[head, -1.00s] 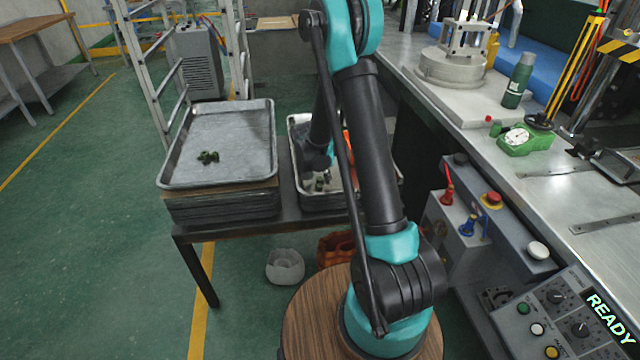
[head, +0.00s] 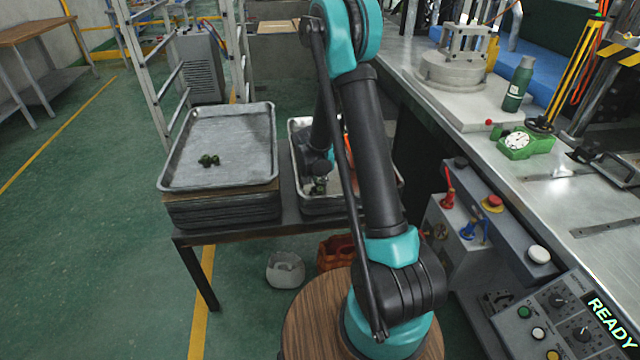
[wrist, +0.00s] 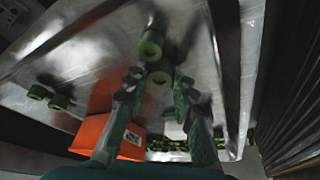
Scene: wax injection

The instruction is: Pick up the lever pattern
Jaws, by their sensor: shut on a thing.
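The lever pattern (wrist: 152,48) is a small green wax piece with rounded, ring-like ends. In the wrist view it sits between the fingertips of my gripper (wrist: 158,84), which is shut on it. Below and behind it is the bare metal of a tray (wrist: 75,60). In the head view my gripper (head: 319,181) is low over the right-hand tray (head: 296,150), partly hidden by my arm. The held piece is too small there to make out clearly.
Another green piece (wrist: 50,96) lies at the left in the wrist view, beside an orange object (wrist: 98,125). A metal workbench (head: 465,125) stands at the right.

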